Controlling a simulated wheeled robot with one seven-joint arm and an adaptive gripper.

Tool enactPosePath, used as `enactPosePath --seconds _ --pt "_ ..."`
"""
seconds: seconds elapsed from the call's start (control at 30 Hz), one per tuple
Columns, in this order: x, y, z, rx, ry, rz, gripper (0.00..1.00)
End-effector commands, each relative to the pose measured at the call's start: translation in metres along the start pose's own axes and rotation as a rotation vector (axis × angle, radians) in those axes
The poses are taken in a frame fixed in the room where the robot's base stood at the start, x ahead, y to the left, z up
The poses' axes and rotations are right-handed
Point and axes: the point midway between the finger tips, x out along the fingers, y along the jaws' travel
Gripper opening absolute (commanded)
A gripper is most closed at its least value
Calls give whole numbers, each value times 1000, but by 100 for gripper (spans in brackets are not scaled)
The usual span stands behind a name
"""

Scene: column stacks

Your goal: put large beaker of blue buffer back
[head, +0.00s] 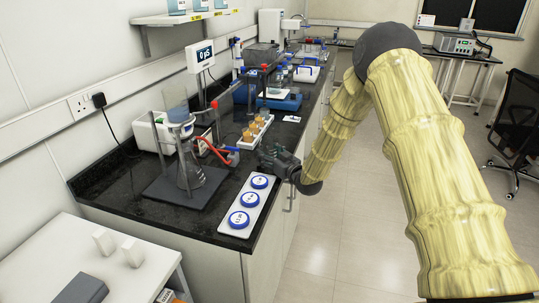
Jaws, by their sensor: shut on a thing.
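My gripper (265,154) is low over the right front edge of the black bench, beside a white rack of amber vessels. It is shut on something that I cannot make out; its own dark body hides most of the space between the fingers. A clear vessel with pale blue liquid (175,98) stands at the top of a funnel and conical flask (190,168) assembly, to the left of my gripper. A clear beaker with a bluish tint (275,88) is farther back, above a blue device. I cannot tell which is the large beaker of blue buffer.
A white tray with three blue-ringed round marks (249,205) lies at the front bench edge. The rack of amber vessels (257,130) is close to my gripper. A red tube (213,148) runs from the flask.

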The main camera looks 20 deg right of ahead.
Motion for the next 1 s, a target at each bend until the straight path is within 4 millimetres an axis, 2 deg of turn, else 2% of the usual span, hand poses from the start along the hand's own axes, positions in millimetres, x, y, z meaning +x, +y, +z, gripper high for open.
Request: enactPosePath --seconds 0.03,0.13,0.57,0.77,1.0 --pt "0 0 1 0 0 0 63" --pt "0 0 1 0 0 0 81" --pt "0 0 -4 0 0 0 81" --pt "-25 1 0 2 0 2 81" --pt "-70 0 0 2 -1 1 81"
